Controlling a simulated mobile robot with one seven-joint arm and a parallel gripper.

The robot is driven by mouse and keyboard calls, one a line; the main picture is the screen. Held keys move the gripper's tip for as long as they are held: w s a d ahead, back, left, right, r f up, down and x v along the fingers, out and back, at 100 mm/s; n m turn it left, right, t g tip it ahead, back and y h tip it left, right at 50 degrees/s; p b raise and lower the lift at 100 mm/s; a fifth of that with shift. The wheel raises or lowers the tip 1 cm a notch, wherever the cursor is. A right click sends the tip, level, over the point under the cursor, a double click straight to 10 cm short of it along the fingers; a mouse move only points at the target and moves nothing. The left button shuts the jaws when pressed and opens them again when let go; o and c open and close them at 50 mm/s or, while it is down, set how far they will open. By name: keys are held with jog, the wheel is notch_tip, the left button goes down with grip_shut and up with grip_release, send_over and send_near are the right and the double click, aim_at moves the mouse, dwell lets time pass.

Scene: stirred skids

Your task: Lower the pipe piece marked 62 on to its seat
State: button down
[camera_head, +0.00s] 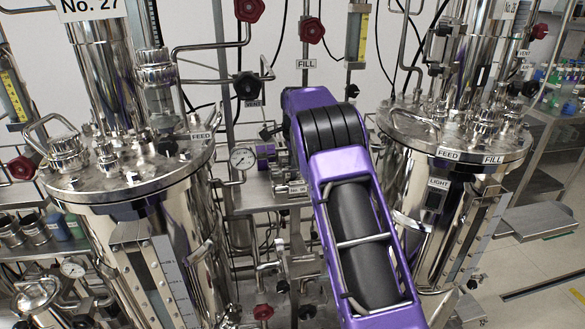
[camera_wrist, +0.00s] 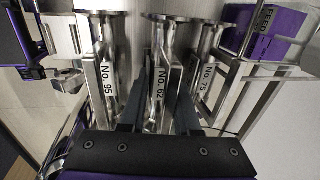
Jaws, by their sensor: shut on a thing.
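The pipe piece marked 62 (camera_wrist: 161,82) is a shiny steel tube with flanged ends, in the middle of the wrist view. My gripper (camera_wrist: 159,105) has its dark fingers on either side of it and is shut on it. Its flanges are near the top of that view, among neighbouring steel pipework. I cannot tell whether it touches its seat, and I cannot make out the seat. In the head view my purple arm reaches between the two tanks, and the gripper and the piece are hidden or too small to tell.
Pipe pieces marked 95 (camera_wrist: 108,80) and 75 (camera_wrist: 207,75) stand close on either side. A purple block labelled FEED (camera_wrist: 272,32) is at the right. In the head view a steel tank (camera_head: 125,180) stands left and another (camera_head: 455,150) right, with valves and pipes between.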

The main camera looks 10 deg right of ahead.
dwell(0.3)
jog(key=shift+r+p, duration=1.4)
jog(key=shift+r, duration=1.65)
